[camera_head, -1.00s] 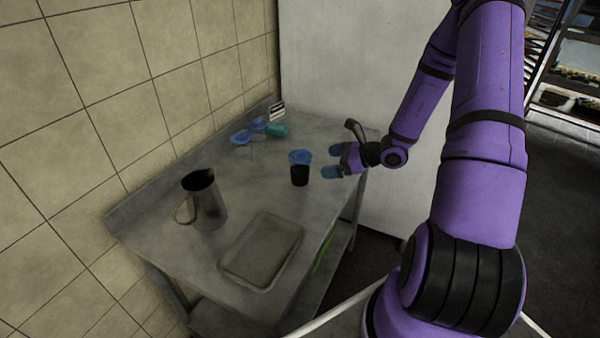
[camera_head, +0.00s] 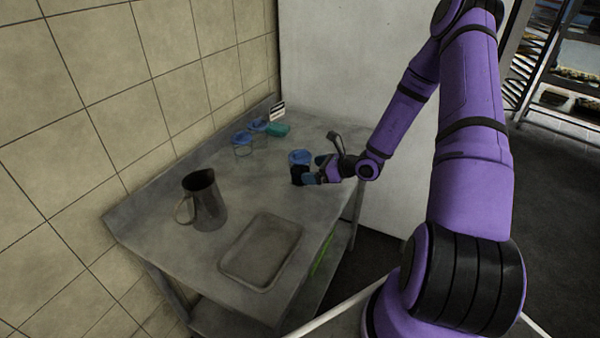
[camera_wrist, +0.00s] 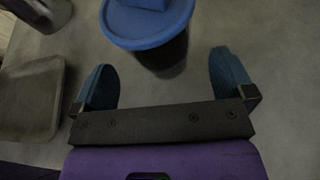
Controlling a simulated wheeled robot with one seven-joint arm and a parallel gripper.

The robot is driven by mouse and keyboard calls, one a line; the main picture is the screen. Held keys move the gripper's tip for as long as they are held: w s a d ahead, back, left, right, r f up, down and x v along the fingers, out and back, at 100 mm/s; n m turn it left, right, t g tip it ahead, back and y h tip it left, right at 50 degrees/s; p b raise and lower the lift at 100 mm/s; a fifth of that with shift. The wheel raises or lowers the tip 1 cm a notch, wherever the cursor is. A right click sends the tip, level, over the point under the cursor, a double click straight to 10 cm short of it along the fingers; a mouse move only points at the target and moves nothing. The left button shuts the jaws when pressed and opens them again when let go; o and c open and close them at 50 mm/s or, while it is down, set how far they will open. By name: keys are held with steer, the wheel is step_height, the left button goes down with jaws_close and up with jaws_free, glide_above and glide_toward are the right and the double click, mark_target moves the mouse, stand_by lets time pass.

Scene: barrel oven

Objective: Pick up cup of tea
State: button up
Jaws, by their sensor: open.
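The cup of tea is a dark cup with a blue lid (camera_head: 300,158). It stands upright on the metal table (camera_head: 150,225), near its right edge. In the wrist view the cup (camera_wrist: 165,55) is at the top centre, just ahead of the fingers and centred between them. My gripper (camera_head: 312,174) is at the cup's right side in the head view, low over the table. In the wrist view my gripper (camera_wrist: 165,82) has its two blue fingertips wide apart with nothing held between them. The cup's lower part is partly hidden by the fingers in the head view.
A metal pitcher (camera_head: 209,203) and a shallow tray (camera_head: 262,226) stand nearer on the table. Blue-lidded containers (camera_head: 242,138), a teal item (camera_head: 277,130) and a small sign (camera_head: 277,111) are at the back left. A tiled wall (camera_head: 80,90) borders the left side.

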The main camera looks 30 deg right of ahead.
mark_target(306, 169)
steer(key=x, duration=0.3)
steer(key=shift+w+a+f, duration=0.1)
steer(key=c, duration=1.1)
